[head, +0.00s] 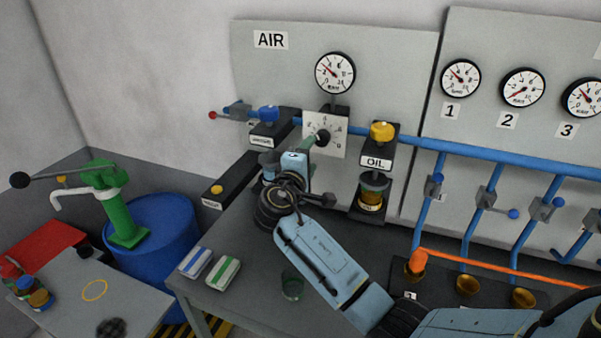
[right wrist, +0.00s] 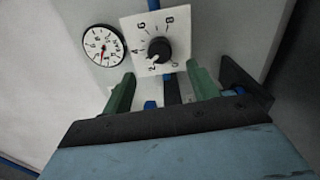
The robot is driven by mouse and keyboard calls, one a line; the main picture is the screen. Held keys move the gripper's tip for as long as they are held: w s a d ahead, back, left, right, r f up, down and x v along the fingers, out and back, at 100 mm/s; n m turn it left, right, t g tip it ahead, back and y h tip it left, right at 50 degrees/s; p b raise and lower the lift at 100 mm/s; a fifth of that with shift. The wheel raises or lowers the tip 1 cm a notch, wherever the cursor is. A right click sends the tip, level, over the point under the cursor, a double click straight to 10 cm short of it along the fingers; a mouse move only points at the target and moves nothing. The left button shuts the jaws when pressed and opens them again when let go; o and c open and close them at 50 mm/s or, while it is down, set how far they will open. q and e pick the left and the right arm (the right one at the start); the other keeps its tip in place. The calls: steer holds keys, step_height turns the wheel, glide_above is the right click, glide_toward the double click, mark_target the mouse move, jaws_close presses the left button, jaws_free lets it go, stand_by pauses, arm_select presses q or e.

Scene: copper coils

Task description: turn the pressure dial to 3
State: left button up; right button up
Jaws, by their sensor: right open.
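The pressure dial is a black knob (right wrist: 158,49) on a white square plate (right wrist: 173,22) with numbers around it. The knob's white mark is at its lower left, near the 2. In the head view the plate (head: 313,119) is on the AIR panel, its knob partly covered by my gripper. My right gripper (right wrist: 162,86) is open, its two green fingers apart on either side below the knob, with nothing between them. In the head view the right gripper (head: 311,147) is just in front of the plate. My left gripper is not in view.
A round gauge (head: 335,73) is above the dial. A blue knob (head: 268,114) is to its left, a yellow-capped OIL unit (head: 381,133) to its right. A blue pipe (head: 470,155) runs along the wall. Two striped packs (head: 222,273) lie on the grey bench.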

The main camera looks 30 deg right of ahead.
steer(key=v, duration=0.6)
steer(key=shift+s+a+b, duration=0.2)
steer(key=shift+a+b, duration=0.05)
steer(key=shift+b, duration=0.15)
